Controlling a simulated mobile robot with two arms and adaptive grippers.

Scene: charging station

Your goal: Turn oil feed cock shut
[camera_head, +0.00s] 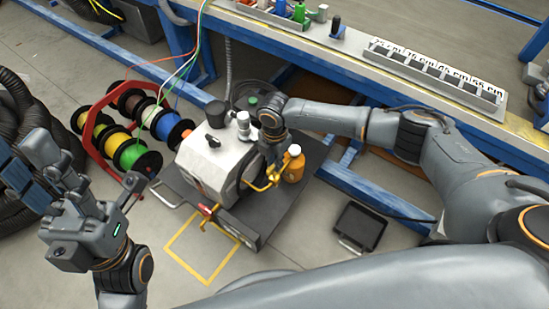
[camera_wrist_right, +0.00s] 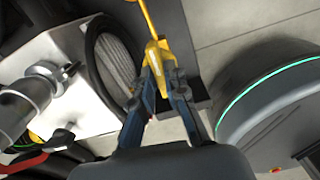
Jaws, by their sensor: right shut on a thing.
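A grey-white machine (camera_head: 207,159) stands on a dark base plate. A yellow lever (camera_wrist_right: 155,52), which looks like the oil feed cock's handle, is at its side. My right gripper (camera_wrist_right: 158,75) is shut on this lever, with a fingertip on each side. In the head view my right gripper (camera_head: 268,168) is at the machine's right side, and the arm hides part of the machine. A separate red-tipped yellow lever (camera_head: 208,211) is at the machine's front. My left gripper (camera_head: 30,168) is at the far left, empty, its blue fingers apart, away from the machine.
An orange bottle (camera_head: 293,164) stands close beside my right gripper. Cable spools on a red rack (camera_head: 98,128) are left of the machine. A blue-framed workbench (camera_head: 400,62) runs behind. A dark tray (camera_head: 360,226) lies on the floor at right. Black hoses (camera_head: 22,105) lie left.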

